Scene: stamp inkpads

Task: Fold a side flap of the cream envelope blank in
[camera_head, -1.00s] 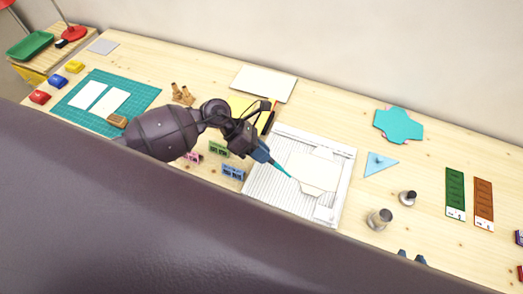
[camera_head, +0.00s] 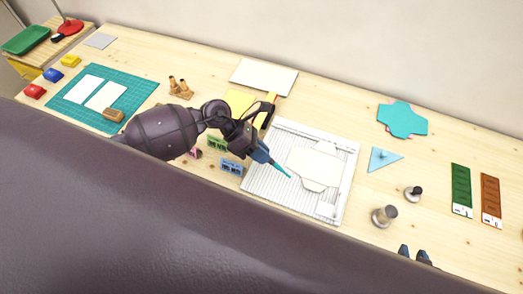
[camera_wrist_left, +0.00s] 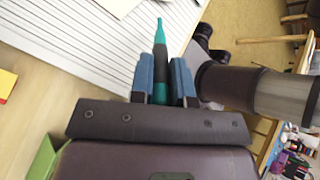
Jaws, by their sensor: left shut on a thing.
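The cream envelope blank (camera_head: 316,168) lies on the white grooved scoring board (camera_head: 262,178), with a tapered flap toward the front. I cannot tell how its side flaps stand. My left gripper (camera_head: 261,154) is over the board's left part, shut on a teal pointed tool (camera_head: 281,170). The tool's tip is by the blank's left front edge; I cannot tell whether it touches. In the left wrist view the blue fingers hold the tool (camera_wrist_left: 160,45) by its dark grip.
Green (camera_head: 217,144) and blue (camera_head: 233,166) blocks stand left of the board. Two round-handled stamps (camera_head: 384,216) (camera_head: 413,193) and a blue triangle (camera_head: 384,159) lie right of it. A teal blank (camera_head: 402,118) lies at the back right. The table between triangle and green strip (camera_head: 461,190) is mostly clear.

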